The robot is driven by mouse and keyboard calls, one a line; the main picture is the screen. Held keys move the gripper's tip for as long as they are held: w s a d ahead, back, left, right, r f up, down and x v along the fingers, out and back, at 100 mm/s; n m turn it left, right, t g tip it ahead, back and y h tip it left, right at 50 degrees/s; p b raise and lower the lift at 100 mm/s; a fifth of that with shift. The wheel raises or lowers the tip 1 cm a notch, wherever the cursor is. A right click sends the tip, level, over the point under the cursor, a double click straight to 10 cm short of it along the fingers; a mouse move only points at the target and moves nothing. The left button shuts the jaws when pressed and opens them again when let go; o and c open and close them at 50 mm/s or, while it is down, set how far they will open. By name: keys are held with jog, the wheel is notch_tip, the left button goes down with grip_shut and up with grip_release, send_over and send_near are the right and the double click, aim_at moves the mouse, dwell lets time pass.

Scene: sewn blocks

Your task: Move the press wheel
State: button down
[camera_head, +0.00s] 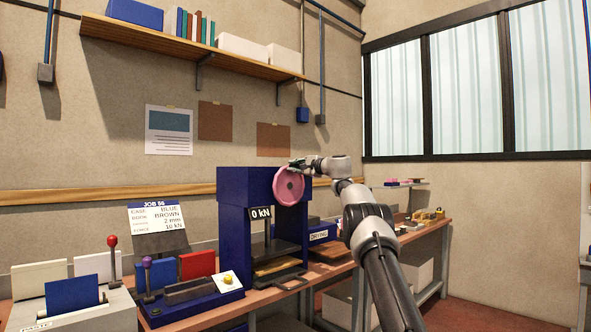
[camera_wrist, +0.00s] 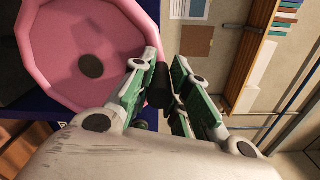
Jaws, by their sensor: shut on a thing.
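The press wheel (camera_head: 289,187) is a pink dished disc on the upper front of the blue press (camera_head: 233,208). In the wrist view the pink wheel (camera_wrist: 70,45) fills the upper left, with a dark round hub in it. My gripper (camera_head: 296,166) is at the wheel's upper rim. In the wrist view my gripper (camera_wrist: 162,88) has green-padded fingers shut on a short dark handle (camera_wrist: 159,85) beside the wheel's edge. The handle's join to the wheel is partly hidden. The press shows a "0 kN" sign (camera_head: 260,212) below the wheel.
A bench (camera_head: 330,272) runs under the press. Left of the press stand a job card (camera_head: 157,216), levers and coloured books. A "DRYING" box (camera_head: 318,237) stands to its right. A wall shelf (camera_head: 190,47) hangs above with free space below it.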

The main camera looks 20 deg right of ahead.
jog(key=shift+a+f+n, duration=0.2)
jog(key=shift+a+n, duration=0.1)
jog(key=c, duration=1.4)
grip_release()
jog(key=shift+o, duration=0.4)
jog(key=shift+r, duration=0.1)
jog(key=shift+s, duration=0.1)
jog(key=shift+d, duration=0.1)
